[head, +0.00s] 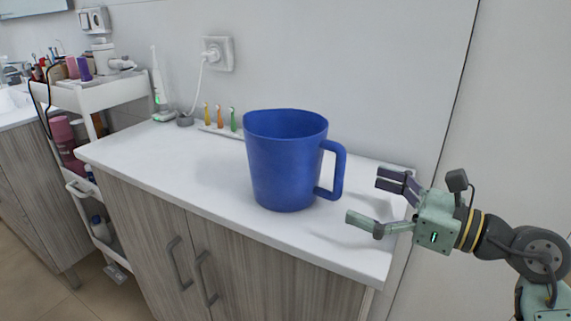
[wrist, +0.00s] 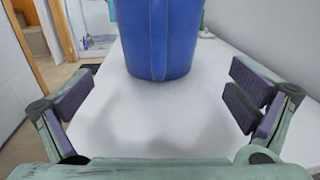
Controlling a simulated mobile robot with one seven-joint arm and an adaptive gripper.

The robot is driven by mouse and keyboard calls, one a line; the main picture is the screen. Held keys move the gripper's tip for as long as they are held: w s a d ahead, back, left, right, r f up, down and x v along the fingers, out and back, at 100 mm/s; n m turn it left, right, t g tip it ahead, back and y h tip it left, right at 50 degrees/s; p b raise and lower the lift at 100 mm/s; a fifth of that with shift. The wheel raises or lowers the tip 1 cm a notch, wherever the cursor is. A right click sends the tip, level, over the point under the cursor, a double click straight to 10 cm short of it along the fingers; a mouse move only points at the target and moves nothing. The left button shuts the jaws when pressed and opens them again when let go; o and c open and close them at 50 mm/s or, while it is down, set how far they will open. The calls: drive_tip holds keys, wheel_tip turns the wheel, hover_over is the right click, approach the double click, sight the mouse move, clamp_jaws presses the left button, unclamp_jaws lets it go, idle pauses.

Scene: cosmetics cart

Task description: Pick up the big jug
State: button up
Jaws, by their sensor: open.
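The big blue jug (head: 284,165) stands upright on the white countertop (head: 180,168), with its handle (head: 338,172) on its right side, facing my gripper. My gripper (head: 368,203) is open and empty, to the right of the jug and apart from it, above the right end of the counter. In the wrist view the jug (wrist: 160,38) is ahead, at the top middle, between and beyond the two open fingers (wrist: 160,98). Its top is cut off there, and the handle runs down the middle of its near side.
Toothbrush heads in orange and green (head: 219,117) stand behind the jug. An electric toothbrush (head: 159,84) is near the wall, by a socket (head: 217,53) with a plugged white cable. A white cart (head: 92,95) with cosmetics is at the left. The counter left of the jug is clear.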

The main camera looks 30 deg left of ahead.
sight(318, 178)
drive_tip(key=a+p, duration=0.1)
drive_tip(key=a, duration=0.2)
drive_tip(key=a+p, duration=0.1)
drive_tip(key=a, duration=0.1)
drive_tip(key=w+a+p, duration=0.1)
drive_tip(key=a, duration=0.2)
drive_tip(key=shift+a+r+p, duration=0.15)
drive_tip(key=shift+a+p, duration=0.15)
drive_tip(key=shift+p, duration=0.1)
drive_tip(key=shift+a, duration=0.4)
clamp_jaws()
idle(0.7)
